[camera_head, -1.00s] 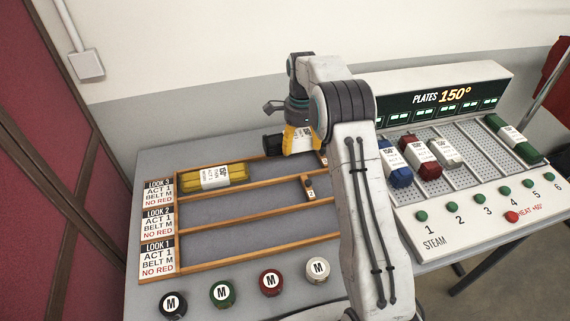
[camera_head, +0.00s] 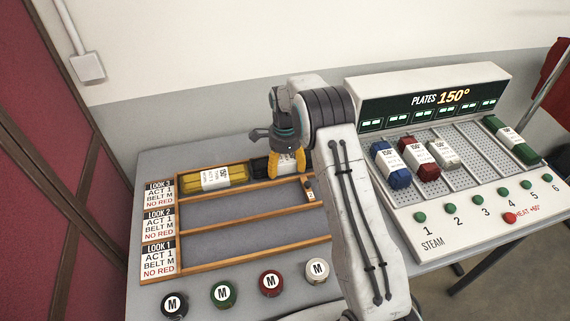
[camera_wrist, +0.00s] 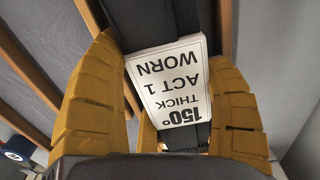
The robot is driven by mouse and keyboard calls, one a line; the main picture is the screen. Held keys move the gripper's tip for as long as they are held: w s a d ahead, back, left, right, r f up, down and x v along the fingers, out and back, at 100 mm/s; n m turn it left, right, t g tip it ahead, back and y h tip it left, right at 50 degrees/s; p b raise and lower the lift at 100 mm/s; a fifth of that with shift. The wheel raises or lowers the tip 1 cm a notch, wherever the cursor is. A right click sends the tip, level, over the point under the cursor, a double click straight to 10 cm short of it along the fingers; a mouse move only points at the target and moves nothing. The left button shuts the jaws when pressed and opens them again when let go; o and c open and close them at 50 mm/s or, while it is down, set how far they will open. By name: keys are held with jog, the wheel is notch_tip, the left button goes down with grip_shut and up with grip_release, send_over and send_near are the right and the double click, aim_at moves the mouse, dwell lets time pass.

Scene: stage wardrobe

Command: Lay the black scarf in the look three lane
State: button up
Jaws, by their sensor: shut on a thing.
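The black scarf (camera_head: 259,168) is a dark roll with a white label. My gripper (camera_head: 287,170) is shut on it, with yellow fingers on both sides. The scarf is at the right part of the look three lane, beside the yellow scarf (camera_head: 236,173). The look three card (camera_head: 158,187) marks the lane's left end. In the wrist view the black scarf (camera_wrist: 158,22) lies between the fingers, its label reading 150°, thick, act 1, worn. Whether it touches the lane floor I cannot tell.
The look two (camera_head: 240,222) and look one lanes (camera_head: 240,245) hold no scarves; a small tagged wooden piece (camera_head: 309,189) is at the look two lane's right end. Blue (camera_head: 392,166), red (camera_head: 420,160), white (camera_head: 443,152) and green rolls (camera_head: 510,137) lie on the steam plates.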

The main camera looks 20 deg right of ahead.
aim_at(285, 160)
jog(key=shift+f, duration=0.15)
jog(key=o, duration=1.3)
jog(key=shift+c, duration=0.2)
jog(key=shift+w, duration=0.1)
notch_tip(285, 160, up, 12)
jog(key=shift+r, duration=0.1)
jog(key=s+r+n+t, duration=0.2)
jog(key=s+r+n, duration=0.7)
jog(key=s+r, duration=0.6)
jog(key=s+f+n+t, duration=0.1)
jog(key=s+f+n, duration=0.2)
jog(key=s, duration=0.7)
jog(key=s+f+n+t, duration=0.1)
jog(key=s+f+n, duration=0.1)
jog(key=s+n, duration=0.4)
jog(key=s, duration=0.4)
jog(key=shift+s+f, duration=0.15)
jog(key=shift+f, duration=0.25)
